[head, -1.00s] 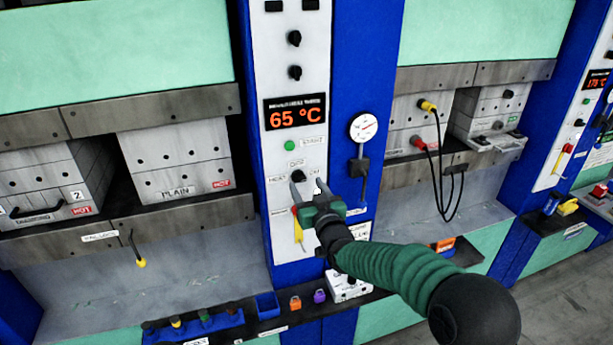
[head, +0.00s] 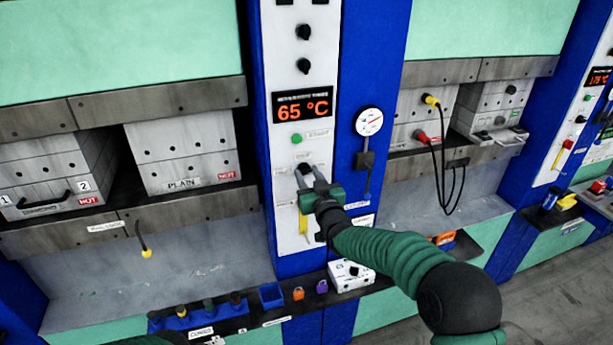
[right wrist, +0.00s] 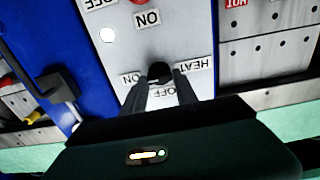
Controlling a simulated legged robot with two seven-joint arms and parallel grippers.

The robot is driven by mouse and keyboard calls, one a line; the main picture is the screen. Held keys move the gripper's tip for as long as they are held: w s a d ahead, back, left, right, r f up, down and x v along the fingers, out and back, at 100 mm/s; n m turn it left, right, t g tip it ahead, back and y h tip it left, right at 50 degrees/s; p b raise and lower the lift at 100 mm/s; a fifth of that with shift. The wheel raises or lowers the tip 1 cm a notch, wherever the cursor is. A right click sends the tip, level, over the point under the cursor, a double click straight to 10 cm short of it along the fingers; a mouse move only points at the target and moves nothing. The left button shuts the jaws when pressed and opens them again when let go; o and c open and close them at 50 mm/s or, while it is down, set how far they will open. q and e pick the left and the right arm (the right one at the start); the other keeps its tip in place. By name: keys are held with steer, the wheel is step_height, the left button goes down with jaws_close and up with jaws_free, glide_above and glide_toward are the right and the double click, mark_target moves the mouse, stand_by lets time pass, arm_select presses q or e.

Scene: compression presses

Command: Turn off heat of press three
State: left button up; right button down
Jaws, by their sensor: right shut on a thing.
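The control panel (head: 291,68) with the orange 65 °C display (head: 303,107) stands in the middle of the head view. Its lower black selector knob (head: 304,168) also shows in the right wrist view (right wrist: 158,70), with HEAT, OFF and ON labels around it. The OFF label (right wrist: 166,91) is partly covered by my fingers. My right gripper (head: 309,176) is shut on this knob, one finger on each side. The knob's exact pointing direction is hidden. No press number is readable on this panel. My left gripper is out of view.
A green button (head: 297,138) sits above the knob and a yellow-handled lever (head: 303,222) below it. A pressure gauge (head: 369,121) is at the right.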

steer(key=shift+w+d+b, duration=0.1)
steer(key=shift+d+b, duration=0.05)
steer(key=shift+b, duration=0.3)
steer(key=n+b, duration=0.8)
steer(key=b, duration=0.1)
steer(key=n+b, duration=0.4)
steer(key=b, duration=0.1)
steer(key=shift+a+f+n, duration=0.25)
steer(key=shift+a+n, duration=0.1)
steer(key=shift+n, duration=0.05)
steer(key=n+b, duration=0.2)
steer(key=n, duration=0.1)
steer(key=shift+b, duration=0.4)
steer(key=shift+n+b, duration=0.55)
steer(key=shift+n, duration=0.55)
steer(key=shift+f, duration=0.1)
steer(key=c, duration=1.3)
jaws_free()
steer(key=o, duration=0.3)
steer(key=shift+a, duration=0.15)
